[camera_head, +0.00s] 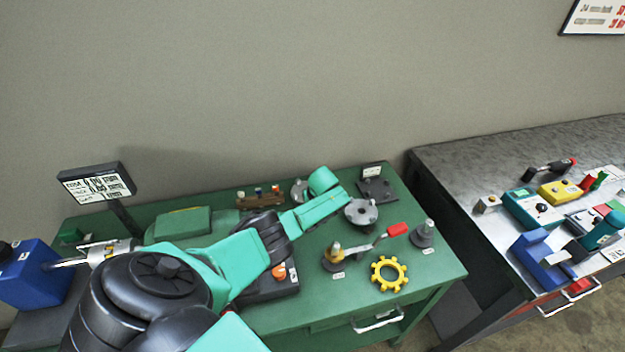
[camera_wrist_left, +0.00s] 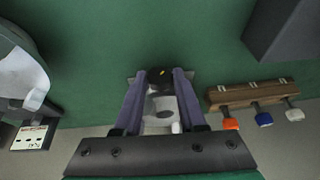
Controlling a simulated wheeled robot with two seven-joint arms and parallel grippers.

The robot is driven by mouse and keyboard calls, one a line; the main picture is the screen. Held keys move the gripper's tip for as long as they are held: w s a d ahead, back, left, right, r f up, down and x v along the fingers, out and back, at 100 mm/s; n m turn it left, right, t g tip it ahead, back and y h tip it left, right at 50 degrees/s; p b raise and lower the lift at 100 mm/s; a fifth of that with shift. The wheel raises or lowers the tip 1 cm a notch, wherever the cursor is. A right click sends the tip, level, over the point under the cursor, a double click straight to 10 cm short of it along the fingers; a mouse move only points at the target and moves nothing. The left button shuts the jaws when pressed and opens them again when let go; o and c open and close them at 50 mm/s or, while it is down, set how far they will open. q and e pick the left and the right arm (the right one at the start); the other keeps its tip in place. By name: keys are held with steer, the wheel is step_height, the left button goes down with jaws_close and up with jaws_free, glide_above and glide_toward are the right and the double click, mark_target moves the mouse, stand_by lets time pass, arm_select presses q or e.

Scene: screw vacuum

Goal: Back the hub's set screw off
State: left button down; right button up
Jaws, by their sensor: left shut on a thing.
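My left arm reaches across the green table, and its teal hand (camera_head: 322,180) is over the back of the table, between a tool rack and a grey flanged disc (camera_head: 360,212). The head view hides the fingertips. In the left wrist view my left gripper (camera_wrist_left: 160,78) is shut on a small grey part (camera_wrist_left: 160,107) with a dark end bearing a yellow spot. I cannot tell whether this part is the hub. A grey round piece (camera_head: 298,189) shows beside the hand. No set screw can be made out. My right gripper is not in view.
The wooden rack (camera_wrist_left: 254,93) holds orange, blue and white-ended tools. Towards the front right are a brass-topped post (camera_head: 335,250), a red-handled lever (camera_head: 397,229), a grey post (camera_head: 424,236) and a yellow gear (camera_head: 389,273). A sign (camera_head: 97,184) stands at left.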

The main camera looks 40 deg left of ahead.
arm_select(q)
steer(key=shift+s+a+r+t+h+p, duration=0.1)
steer(key=shift+s+r+t+h+p, duration=0.3)
steer(key=shift+p, duration=0.4)
steer(key=shift+w+f+t+h, duration=0.15)
steer(key=shift+t+h, duration=0.15)
steer(key=shift+t, duration=0.3)
steer(key=shift+a+f+n+t+p, duration=0.15)
steer(key=shift+f+n+t+p, duration=0.1)
steer(key=shift+n+t+p, duration=0.05)
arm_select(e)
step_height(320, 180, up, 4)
arm_select(q)
steer(key=c, duration=0.7)
jaws_free()
steer(key=shift+c, duration=0.2)
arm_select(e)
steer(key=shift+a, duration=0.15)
